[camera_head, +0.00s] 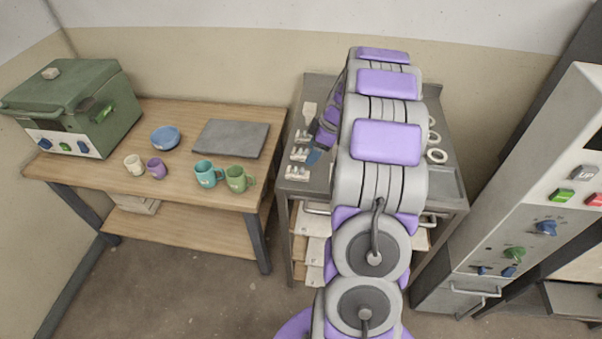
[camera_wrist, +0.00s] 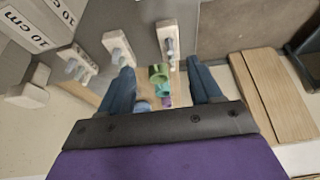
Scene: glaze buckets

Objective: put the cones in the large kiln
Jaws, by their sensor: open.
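Three pale cone packs stand in a row on the left side of the grey metal cart: the far one (camera_head: 303,136), the middle one (camera_head: 299,154) and the near one (camera_head: 297,172). In the wrist view they show as whitish blocks with small grey cones, at the left (camera_wrist: 72,68), middle (camera_wrist: 118,48) and right (camera_wrist: 168,40). My gripper (camera_wrist: 162,74) is open, with nothing held between its blue fingers. In the head view a blue fingertip (camera_head: 314,156) shows beside the packs; my arm hides the rest. The large kiln (camera_head: 540,170) is at the right, only partly in view.
The grey cart (camera_head: 455,185) also bears white rings (camera_head: 437,155) and a pale flat piece (camera_head: 309,112). The wooden table (camera_head: 195,187) at left holds a green kiln (camera_head: 85,110), a blue bowl (camera_head: 166,137), cups, a teal mug (camera_head: 208,174), a green mug (camera_head: 238,179) and a grey slab (camera_head: 231,138).

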